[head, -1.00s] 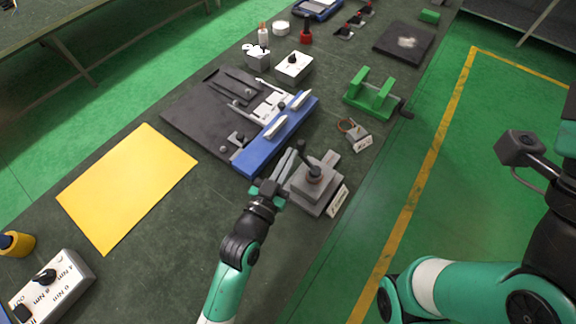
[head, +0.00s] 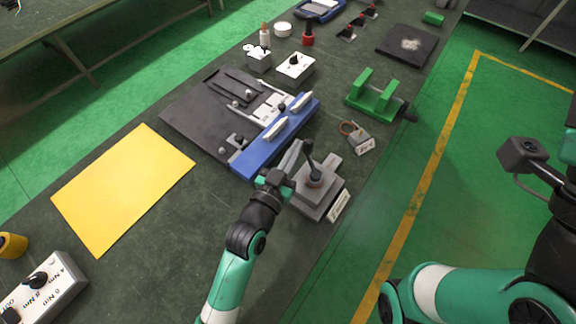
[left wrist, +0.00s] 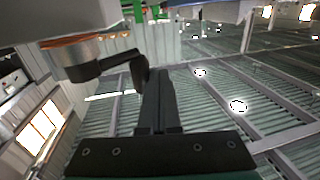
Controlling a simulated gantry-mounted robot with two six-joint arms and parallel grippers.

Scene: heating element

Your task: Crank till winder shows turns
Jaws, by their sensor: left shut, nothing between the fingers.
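A grey block device (head: 320,188) with an upright black handle (head: 309,157) and a white label stands at the bench's right edge. I cannot tell for sure that it is the winder, and no turn count is readable. My left gripper (head: 293,156) is just left of the handle, its fingers shut and empty. In the left wrist view its fingers (left wrist: 158,100) are together, with a dark bent arm (left wrist: 125,65) beside them. A green stand (head: 375,99) with a black side crank (head: 408,114) stands farther back. My right gripper cannot be made out.
A blue bar fixture (head: 262,150) on a dark plate lies just left of my left gripper. A padlock-like piece (head: 356,134) lies behind the grey device. A yellow sheet (head: 120,190) and a white dial box (head: 45,288) are at the left. The bench between is clear.

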